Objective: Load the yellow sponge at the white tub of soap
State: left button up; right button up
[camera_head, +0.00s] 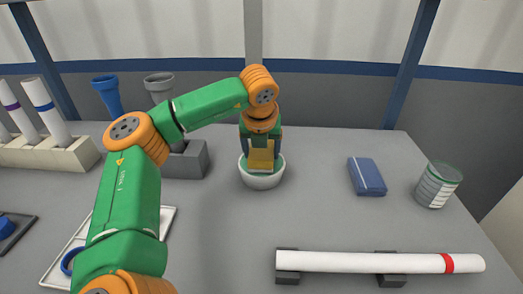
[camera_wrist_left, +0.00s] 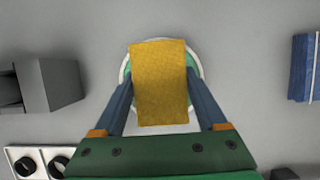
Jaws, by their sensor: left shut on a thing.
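The yellow sponge (camera_wrist_left: 160,85) is between the fingers of my left gripper (camera_wrist_left: 160,95), which is shut on it. In the head view the sponge (camera_head: 261,158) shows at the end of my left arm, over the white tub (camera_head: 262,182). The tub has a green inside, and its rim shows around the sponge in the left wrist view (camera_wrist_left: 197,62). The sponge covers most of the tub's opening from above. I cannot tell whether the sponge touches the soap. My right gripper is not in view.
A white pipe with a red band (camera_head: 370,262) lies on dark supports in front. A grey block (camera_head: 187,160) holds funnel-topped pipes behind my arm. A white tray (camera_head: 60,265) lies front left.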

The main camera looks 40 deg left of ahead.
pick_arm(q)
jog(key=shift+s+f+b, duration=0.1)
jog(key=shift+f+b, duration=0.2)
dwell(1.1)
notch_tip(320, 180, up, 7)
jog(key=p, duration=0.5)
jog(key=shift+r+p, duration=0.1)
jog(key=shift+p, duration=0.3)
